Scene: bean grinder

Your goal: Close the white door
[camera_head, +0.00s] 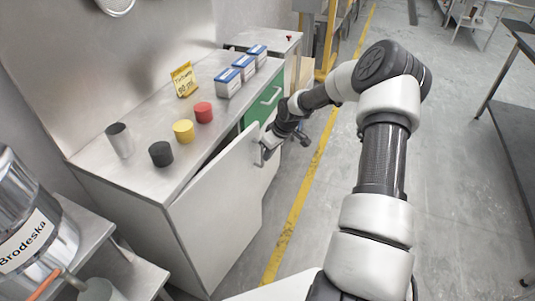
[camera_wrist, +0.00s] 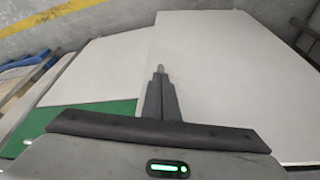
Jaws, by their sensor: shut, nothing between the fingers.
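The white door (camera_head: 222,212) is on the front of a metal-topped cabinet in the head view. It stands ajar, its free right edge out from the cabinet, with a gap under the countertop. The larger panel (camera_wrist: 235,80) on the right appears to be the door.
A green front (camera_head: 266,102) with a handle is right of the door. The countertop (camera_head: 150,120) holds black, yellow and red lids, a metal cup, a yellow sign and blue-white boxes. A metal machine (camera_head: 30,215) stands at lower left.

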